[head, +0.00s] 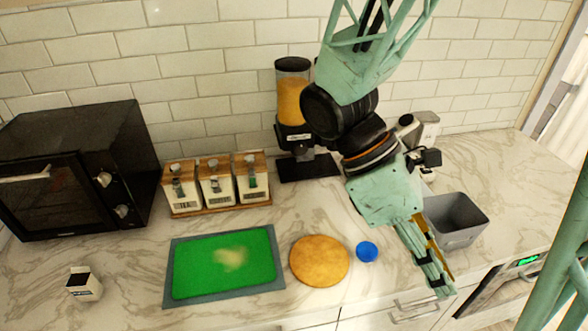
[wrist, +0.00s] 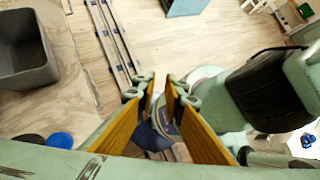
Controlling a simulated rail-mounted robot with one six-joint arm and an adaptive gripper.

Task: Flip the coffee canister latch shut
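Three white canisters with wooden lids and metal front latches stand in a row by the back wall in the head view: a left one (head: 181,188), a middle one (head: 217,182) and a right one (head: 252,180). Their labels are too small to read, so I cannot tell which holds coffee. The latch positions are also unclear; the right canister shows some green near its latch. My gripper (head: 442,284) is far to their right, pointing down over the counter's front edge. In the wrist view my gripper (wrist: 160,88) is open, with nothing held between its yellow-faced fingers.
A black microwave (head: 75,170) stands left of the canisters, a dispenser (head: 293,108) to their right. A green board (head: 222,262), round wooden board (head: 319,261) and blue lid-like disc (head: 367,252) lie in front. A grey bin (head: 456,220) is beside my gripper.

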